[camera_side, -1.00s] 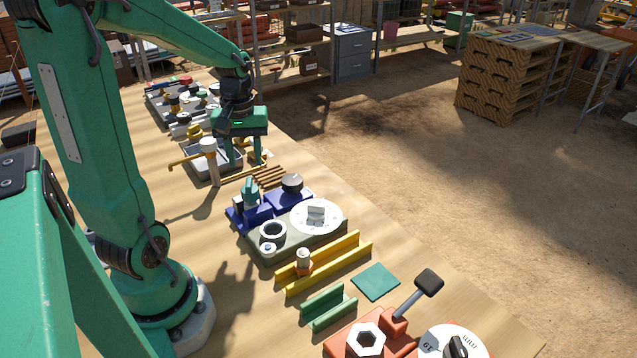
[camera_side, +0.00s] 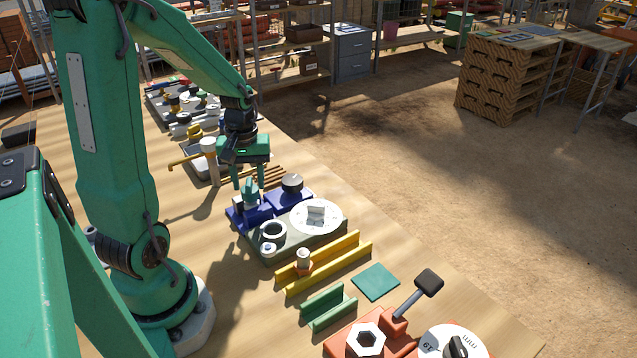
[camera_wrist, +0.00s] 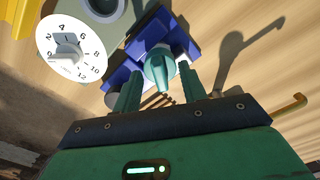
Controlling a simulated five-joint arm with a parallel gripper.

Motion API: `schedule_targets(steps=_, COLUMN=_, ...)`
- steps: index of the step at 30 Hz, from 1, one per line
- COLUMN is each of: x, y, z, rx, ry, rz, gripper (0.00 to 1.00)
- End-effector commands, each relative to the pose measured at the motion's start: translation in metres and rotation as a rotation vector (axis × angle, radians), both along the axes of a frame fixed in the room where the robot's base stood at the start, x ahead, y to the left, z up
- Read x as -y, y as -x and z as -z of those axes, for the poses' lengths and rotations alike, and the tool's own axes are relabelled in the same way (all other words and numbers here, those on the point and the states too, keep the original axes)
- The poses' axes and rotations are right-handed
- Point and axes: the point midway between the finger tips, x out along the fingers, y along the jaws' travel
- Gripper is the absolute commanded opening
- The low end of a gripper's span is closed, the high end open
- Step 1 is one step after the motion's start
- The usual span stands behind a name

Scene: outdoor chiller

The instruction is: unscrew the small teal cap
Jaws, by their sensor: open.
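The small teal cap (camera_side: 250,193) stands on a blue block (camera_side: 243,216) near the middle of the bench. In the wrist view the teal cap (camera_wrist: 159,71) lies between my fingers, with the blue block (camera_wrist: 150,37) around it. My gripper (camera_side: 248,184) is open and points down above the cap. Its two fingers also show in the wrist view (camera_wrist: 157,78), one on either side of the cap, with gaps visible. I cannot tell how far the fingertips are above the block.
A dark round knob (camera_side: 292,182) stands on a second blue block close to the right. A tan post (camera_side: 208,150) with a yellow bent rod stands behind left.

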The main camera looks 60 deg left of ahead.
Motion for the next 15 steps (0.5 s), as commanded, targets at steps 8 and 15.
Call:
schedule_targets(steps=8, x=0.0001, y=0.0001, z=-0.0001, rx=0.0, ry=0.0, rz=0.0, gripper=0.08)
schedule_targets(steps=15, x=0.0003, y=-0.0005, z=-0.0002, rx=0.001, ry=0.0, rz=0.002, gripper=0.36)
